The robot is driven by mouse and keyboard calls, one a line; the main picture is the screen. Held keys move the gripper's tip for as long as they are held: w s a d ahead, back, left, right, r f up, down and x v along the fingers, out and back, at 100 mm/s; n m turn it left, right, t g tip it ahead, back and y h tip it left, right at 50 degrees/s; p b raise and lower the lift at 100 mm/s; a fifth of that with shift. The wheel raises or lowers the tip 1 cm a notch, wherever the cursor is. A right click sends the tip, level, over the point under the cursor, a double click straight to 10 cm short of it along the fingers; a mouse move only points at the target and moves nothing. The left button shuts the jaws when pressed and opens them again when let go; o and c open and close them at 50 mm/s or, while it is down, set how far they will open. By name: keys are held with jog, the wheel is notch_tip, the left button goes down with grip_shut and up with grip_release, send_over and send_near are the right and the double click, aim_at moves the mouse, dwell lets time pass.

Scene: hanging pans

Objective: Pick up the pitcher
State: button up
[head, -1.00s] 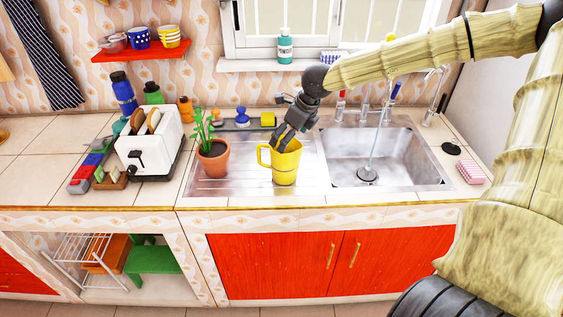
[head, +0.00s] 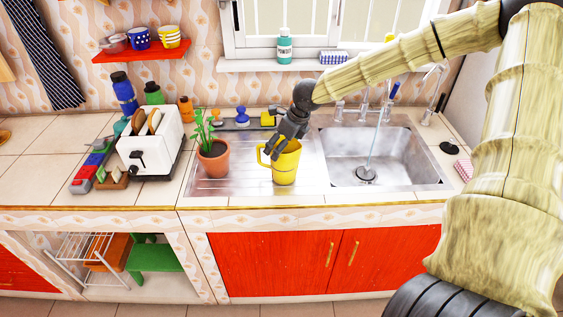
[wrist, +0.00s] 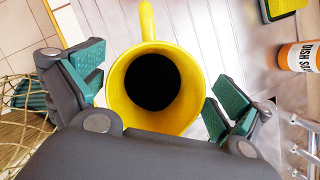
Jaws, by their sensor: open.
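The yellow pitcher (head: 285,166) stands upright on the metal drainboard, left of the sink basin. Its handle points left in the head view. In the wrist view I look down into the pitcher (wrist: 150,125), with its dark inside showing and its handle at the top. My gripper (head: 283,146) is at the pitcher's rim in the head view. In the wrist view my gripper (wrist: 160,95) is open, with one green-padded finger on each side of the pitcher. The left finger looks close to the rim; I cannot tell whether it touches.
A potted plant (head: 213,156) stands just left of the pitcher. The sink basin (head: 390,150) with taps is to the right. A toaster (head: 150,145) and bottles stand farther left. An orange-and-white dish soap bottle (wrist: 300,56) shows at the right of the wrist view.

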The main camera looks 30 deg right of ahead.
jog(key=c, duration=1.5)
